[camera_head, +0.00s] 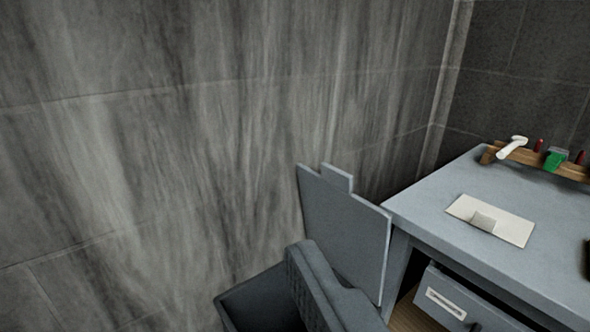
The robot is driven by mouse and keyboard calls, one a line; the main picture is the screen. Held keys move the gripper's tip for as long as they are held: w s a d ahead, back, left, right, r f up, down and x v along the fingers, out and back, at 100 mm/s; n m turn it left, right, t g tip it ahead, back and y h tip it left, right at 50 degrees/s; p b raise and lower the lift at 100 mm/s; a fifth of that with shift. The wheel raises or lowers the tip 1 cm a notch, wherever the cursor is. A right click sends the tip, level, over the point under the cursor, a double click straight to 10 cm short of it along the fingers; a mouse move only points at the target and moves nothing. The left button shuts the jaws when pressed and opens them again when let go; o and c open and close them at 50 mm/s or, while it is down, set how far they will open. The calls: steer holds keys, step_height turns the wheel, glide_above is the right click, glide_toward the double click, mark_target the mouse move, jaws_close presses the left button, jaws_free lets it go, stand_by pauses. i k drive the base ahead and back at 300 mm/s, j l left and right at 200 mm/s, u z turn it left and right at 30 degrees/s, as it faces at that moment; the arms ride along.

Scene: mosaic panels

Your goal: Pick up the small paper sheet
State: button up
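A white paper sheet (512,228) lies flat on the grey desk (432,212) at the right. A smaller grey square piece (484,221), which looks like a small paper sheet, lies on its front left part. Dark grey ridged parts (312,288) at the bottom centre look like my gripper, cut off by the frame edge. Its fingertips are not clear, and I cannot tell if it is open or shut. It is well to the left of both papers and touches neither.
A wooden rack (546,164) with a white-handled item, a green block and red items stands at the desk's back. A desk drawer (448,303) sits slightly out below. A grey upright panel (345,230) stands left of the desk. A dark tiled wall (200,150) fills the left.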

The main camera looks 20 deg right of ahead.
mark_target(511, 229)
steer(key=z, duration=1.4)
steer(key=k+l, duration=0.05)
steer(key=l, duration=0.05)
